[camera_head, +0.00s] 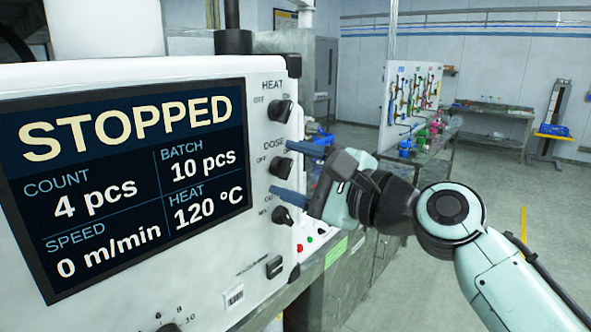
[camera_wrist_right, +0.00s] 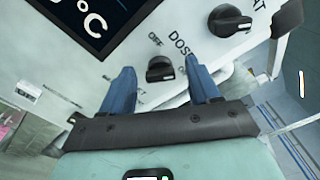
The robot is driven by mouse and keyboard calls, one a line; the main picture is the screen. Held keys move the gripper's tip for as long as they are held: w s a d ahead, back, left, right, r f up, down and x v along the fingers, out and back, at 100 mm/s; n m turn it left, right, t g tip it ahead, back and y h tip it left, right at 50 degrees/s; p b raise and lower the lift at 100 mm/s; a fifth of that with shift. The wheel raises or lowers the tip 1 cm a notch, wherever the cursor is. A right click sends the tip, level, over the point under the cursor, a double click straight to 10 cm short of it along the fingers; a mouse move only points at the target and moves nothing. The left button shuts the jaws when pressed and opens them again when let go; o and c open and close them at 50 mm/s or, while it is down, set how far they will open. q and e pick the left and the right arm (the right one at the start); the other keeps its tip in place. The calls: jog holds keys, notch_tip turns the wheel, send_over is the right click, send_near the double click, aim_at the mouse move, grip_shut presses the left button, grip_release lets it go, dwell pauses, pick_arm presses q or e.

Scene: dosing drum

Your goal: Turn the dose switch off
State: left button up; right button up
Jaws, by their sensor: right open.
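The dose switch (camera_head: 281,167) is a black rotary knob on the white machine panel, below the printed word DOSE and between its OFF and ON marks. It also shows in the right wrist view (camera_wrist_right: 160,69), near the OFF print. I cannot tell clearly which mark it points to. My right gripper (camera_head: 280,169) is open, with its two blue fingers reaching toward the panel, one above and one below the dose switch. In the right wrist view the fingers (camera_wrist_right: 158,64) stand on either side of the knob, with gaps. My left gripper is out of view.
The heat knob (camera_head: 280,111) is just above, and another black knob (camera_head: 283,215) is just below, close to the lower finger. A screen (camera_head: 130,170) reading STOPPED fills the left of the panel. Open floor lies right.

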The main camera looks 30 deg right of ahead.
jog(key=c, duration=1)
jog(key=shift+c, duration=0.2)
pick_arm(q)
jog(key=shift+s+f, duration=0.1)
pick_arm(e)
jog(key=shift+n, duration=0.3)
jog(key=n+b, duration=0.1)
jog(key=n, duration=0.4)
jog(key=shift+f, duration=0.2)
jog(key=n+b, duration=0.1)
jog(key=n, duration=0.3)
jog(key=shift+b, duration=0.3)
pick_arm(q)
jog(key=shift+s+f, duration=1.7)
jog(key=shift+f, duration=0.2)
pick_arm(e)
jog(key=shift+n, duration=1.1)
jog(key=o, duration=1)
